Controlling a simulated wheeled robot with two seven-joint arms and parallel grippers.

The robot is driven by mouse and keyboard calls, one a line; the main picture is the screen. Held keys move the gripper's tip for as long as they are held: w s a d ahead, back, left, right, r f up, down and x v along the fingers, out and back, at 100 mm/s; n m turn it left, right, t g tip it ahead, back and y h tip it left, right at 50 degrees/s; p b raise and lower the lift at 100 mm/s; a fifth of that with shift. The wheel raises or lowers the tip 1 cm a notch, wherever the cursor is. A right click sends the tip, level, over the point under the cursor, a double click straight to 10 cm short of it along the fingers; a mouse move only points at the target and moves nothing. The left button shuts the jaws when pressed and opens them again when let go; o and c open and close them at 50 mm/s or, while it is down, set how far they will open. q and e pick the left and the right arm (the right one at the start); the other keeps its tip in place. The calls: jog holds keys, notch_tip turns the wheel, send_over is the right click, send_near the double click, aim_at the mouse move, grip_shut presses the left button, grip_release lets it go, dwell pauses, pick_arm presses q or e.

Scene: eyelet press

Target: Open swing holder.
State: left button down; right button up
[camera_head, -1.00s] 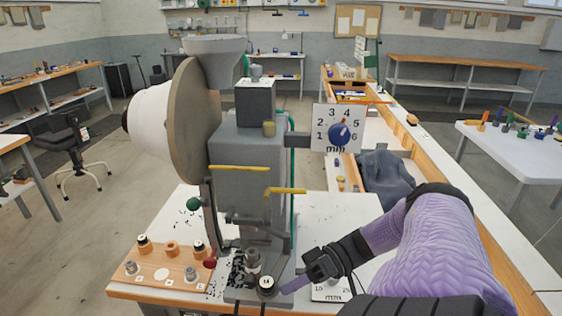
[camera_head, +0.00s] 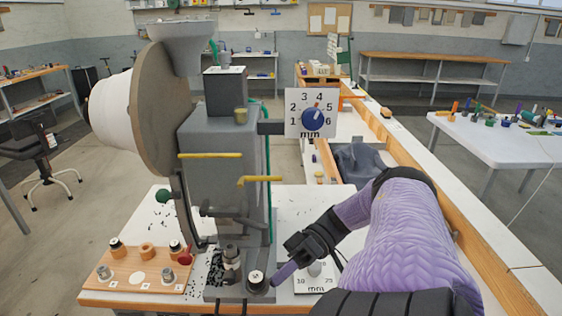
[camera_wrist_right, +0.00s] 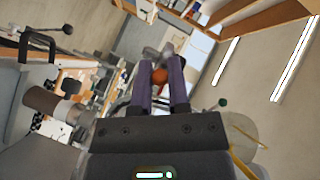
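The grey eyelet press (camera_head: 222,155) stands on the white table, with a dark base plate (camera_head: 225,292) at its foot. On the plate are a metal post (camera_head: 231,262) and a short black cylinder with a pale top (camera_head: 256,284); I cannot tell which part is the swing holder. A red knob (camera_head: 186,260) shows left of the post. My right gripper (camera_head: 280,274) has a purple finger just right of the black cylinder; contact is unclear. The right wrist view shows its two purple fingers (camera_wrist_right: 162,72) apart, with an orange-red rounded thing in line with the gap. My left gripper is not in view.
A wooden board (camera_head: 150,283) with several small parts lies left of the base plate. A dial plate (camera_head: 310,113) juts right from the press. Yellow bars (camera_head: 210,155) stick out from its front. A white card marked mm (camera_head: 322,284) lies right of the base. Dark bits litter the table.

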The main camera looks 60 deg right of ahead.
jog(key=o, duration=0.3)
jog(key=shift+d, duration=0.15)
pick_arm(q)
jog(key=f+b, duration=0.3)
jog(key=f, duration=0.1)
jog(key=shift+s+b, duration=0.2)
jog(key=shift+b, duration=0.2)
pick_arm(e)
jog(key=v, duration=0.7)
jog(key=shift+s+d, duration=0.1)
jog(key=shift+s, duration=0.05)
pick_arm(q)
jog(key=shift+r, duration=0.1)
